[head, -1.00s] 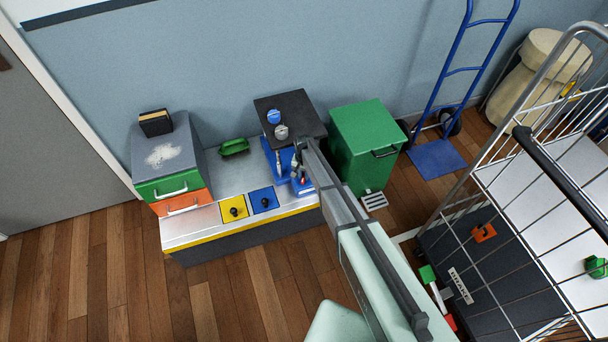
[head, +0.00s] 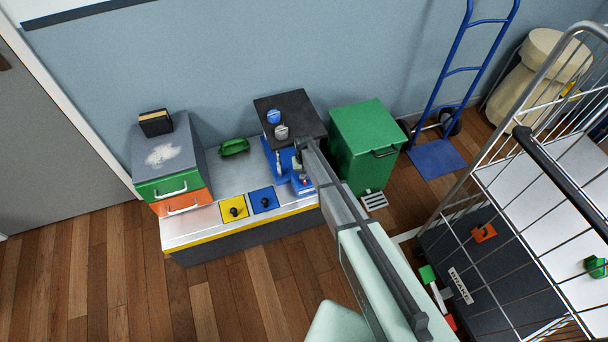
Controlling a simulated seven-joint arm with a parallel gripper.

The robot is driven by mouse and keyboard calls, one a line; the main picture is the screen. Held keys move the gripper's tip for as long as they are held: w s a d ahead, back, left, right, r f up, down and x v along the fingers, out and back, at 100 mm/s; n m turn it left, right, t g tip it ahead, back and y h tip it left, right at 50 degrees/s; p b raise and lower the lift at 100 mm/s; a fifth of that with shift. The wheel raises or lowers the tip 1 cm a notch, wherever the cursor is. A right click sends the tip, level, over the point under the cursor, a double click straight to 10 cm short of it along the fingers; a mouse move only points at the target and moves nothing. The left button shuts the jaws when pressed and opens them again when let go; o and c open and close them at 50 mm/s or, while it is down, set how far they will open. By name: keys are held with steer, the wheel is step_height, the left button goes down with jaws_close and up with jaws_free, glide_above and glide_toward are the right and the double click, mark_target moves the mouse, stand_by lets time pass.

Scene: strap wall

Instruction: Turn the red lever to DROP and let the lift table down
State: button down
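The lift table has a dark top (head: 279,102) and a blue frame (head: 270,155), and stands at the right end of the metal bench. Its top is raised above the bench. A blue knob-like piece (head: 274,116) and a grey one (head: 281,132) sit on the top. My gripper (head: 301,178) points down at the table's blue base, just in front of the top. Only a small trace of red shows by the fingertips; the red lever is mostly hidden there. The fingers are too small to tell open from shut, and contact with the lever cannot be told.
The bench (head: 228,185) carries yellow (head: 234,208) and blue (head: 263,200) panels with black knobs, a green object (head: 234,147) and a drawer unit (head: 175,188). A green bin (head: 365,140) stands close to the right. A wire cage cart (head: 480,185) fills the right side.

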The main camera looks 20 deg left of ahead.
steer(key=n, duration=0.4)
steer(key=shift+n, duration=0.3)
steer(key=n, duration=0.4)
steer(key=shift+n, duration=0.4)
steer(key=c, duration=1.1)
jaws_free()
steer(key=shift+r, duration=0.15)
step_height(320, 180, up, 14)
steer(key=shift+f, duration=0.2)
